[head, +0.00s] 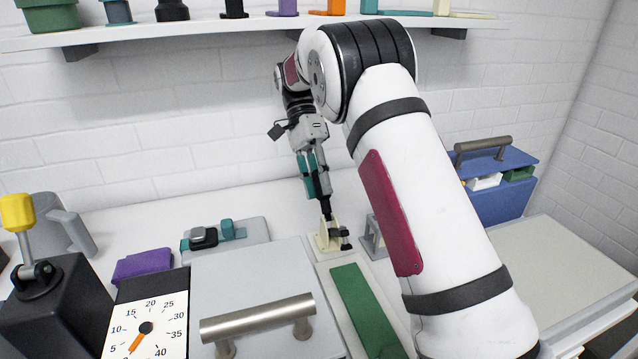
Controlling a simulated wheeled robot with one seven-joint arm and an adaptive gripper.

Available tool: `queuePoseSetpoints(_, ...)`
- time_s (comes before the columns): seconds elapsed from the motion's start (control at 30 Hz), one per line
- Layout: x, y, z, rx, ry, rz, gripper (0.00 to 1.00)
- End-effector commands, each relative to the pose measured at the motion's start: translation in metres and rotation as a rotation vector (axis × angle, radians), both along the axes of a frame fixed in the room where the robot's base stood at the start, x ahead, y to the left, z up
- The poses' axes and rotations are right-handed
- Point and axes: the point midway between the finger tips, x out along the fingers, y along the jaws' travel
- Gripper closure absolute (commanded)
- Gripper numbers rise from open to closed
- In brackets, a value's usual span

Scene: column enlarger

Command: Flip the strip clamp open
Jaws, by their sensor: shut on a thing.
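The strip clamp appears to be the small cream bracket (323,241) with dark knobs on its right side, at the back end of a pale board that carries a green strip (363,308). My gripper (327,212) points down at it from above, its fingertips shut at the top of the bracket. The fingertips look to be on a part of the clamp, but they are small and dark here, so the exact contact is hard to see. My arm passes in front on the right.
A light grey plate with a metal bar handle (257,318) lies left of the green strip. A grey bracket (375,236) stands close to the clamp's right. A dial (148,328), purple block (143,265) and grey mug (65,225) are left. A blue box (503,197) stands right.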

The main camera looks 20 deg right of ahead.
Motion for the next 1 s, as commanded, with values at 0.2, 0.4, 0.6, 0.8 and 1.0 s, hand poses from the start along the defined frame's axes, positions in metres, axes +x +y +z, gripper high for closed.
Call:
queuePoseSetpoints(0.2, 0.0007, 0.0, 0.0007, 0.0, -0.004, 0.001, 1.0)
queuePoseSetpoints(0.4, 0.0005, 0.0, 0.0005, -0.001, -0.003, 0.001, 0.55)
queuePoseSetpoints(0.6, 0.0004, 0.0, 0.0002, 0.0, -0.002, 0.0, 0.55)
queuePoseSetpoints(0.8, 0.0001, 0.0, 0.0011, 0.0, -0.009, 0.001, 0.55)
queuePoseSetpoints(1.0, -0.0001, 0.0001, 0.0085, 0.0, -0.093, 0.001, 0.55)
